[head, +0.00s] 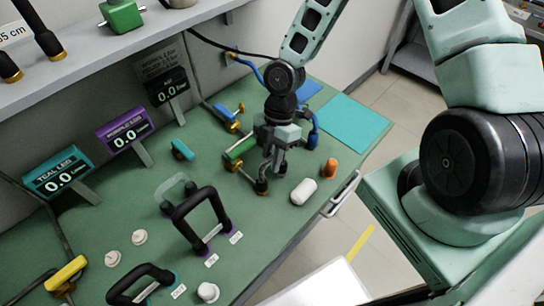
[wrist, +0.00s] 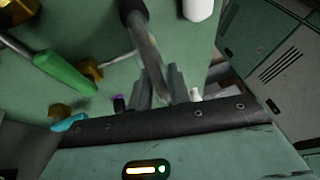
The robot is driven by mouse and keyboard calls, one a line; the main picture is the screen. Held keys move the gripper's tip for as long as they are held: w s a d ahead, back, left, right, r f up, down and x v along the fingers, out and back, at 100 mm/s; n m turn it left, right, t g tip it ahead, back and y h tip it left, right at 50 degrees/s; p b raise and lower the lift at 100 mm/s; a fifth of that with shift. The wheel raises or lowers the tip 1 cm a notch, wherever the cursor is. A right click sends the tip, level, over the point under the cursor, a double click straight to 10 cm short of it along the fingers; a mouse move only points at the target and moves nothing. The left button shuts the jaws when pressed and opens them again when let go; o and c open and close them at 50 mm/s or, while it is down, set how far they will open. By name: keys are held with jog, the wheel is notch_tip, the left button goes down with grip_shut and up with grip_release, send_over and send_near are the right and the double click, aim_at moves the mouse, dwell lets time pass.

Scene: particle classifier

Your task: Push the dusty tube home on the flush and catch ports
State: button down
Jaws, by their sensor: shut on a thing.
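My gripper (head: 273,160) is over the far right part of the green bench, shut on a grey, dusty-looking tube. In the wrist view the tube (wrist: 147,48) runs between the fingers, with a dark end at the top; its other end is hidden. In the head view the gripper hides most of the tube. A dark end with a gold tip (head: 261,187) shows just below the gripper; I cannot tell whether it is seated in a port.
A green-handled valve (head: 240,150) is close left of the gripper, a blue-handled one (head: 226,114) behind. A white capsule-shaped object (head: 303,191) and an orange piece (head: 330,168) lie to the right. A black U-shaped tube (head: 182,212) stands nearer, and three displays line the back.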

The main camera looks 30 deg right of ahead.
jog(key=shift+f+b, duration=0.4)
jog(key=shift+f, duration=0.3)
jog(key=c, duration=1.2)
grip_release()
jog(key=v, duration=1.7)
jog(key=shift+d+r, duration=0.15)
jog(key=shift+r, duration=0.05)
jog(key=s+a+r+m+t+h, duration=0.1)
jog(key=s+a+r+m, duration=0.1)
jog(key=s+a+m, duration=0.2)
jog(key=s+a+r+m+t+h, duration=0.1)
jog(key=s+a+r+m, duration=0.2)
jog(key=s+m, duration=0.2)
jog(key=s+a+r+m+t+h+b, duration=0.1)
jog(key=s+a+m, duration=0.3)
jog(key=s, duration=0.5)
jog(key=shift+a+r, duration=0.3)
jog(key=shift+r, duration=0.4)
